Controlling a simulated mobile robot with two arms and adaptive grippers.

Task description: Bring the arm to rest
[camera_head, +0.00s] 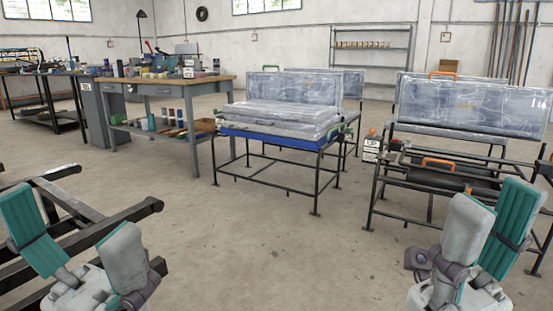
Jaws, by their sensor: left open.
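My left gripper (72,228) is at the lower left. Its two fingers with teal pads stand wide apart and nothing is between them. My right gripper (492,208) is at the lower right. Its fingers also stand apart, with the teal inner pad of one finger showing, and I see nothing held. Both grippers point upward and away from each other's work space. The rest of both arms is mostly out of the picture.
A black metal frame (95,222) lies behind my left gripper. A black-framed stand (374,198) with orange-handled parts is close behind my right gripper. A blue-topped table (270,139) with wrapped slabs stands mid-room. A workbench (160,88) is behind left. The middle floor is clear.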

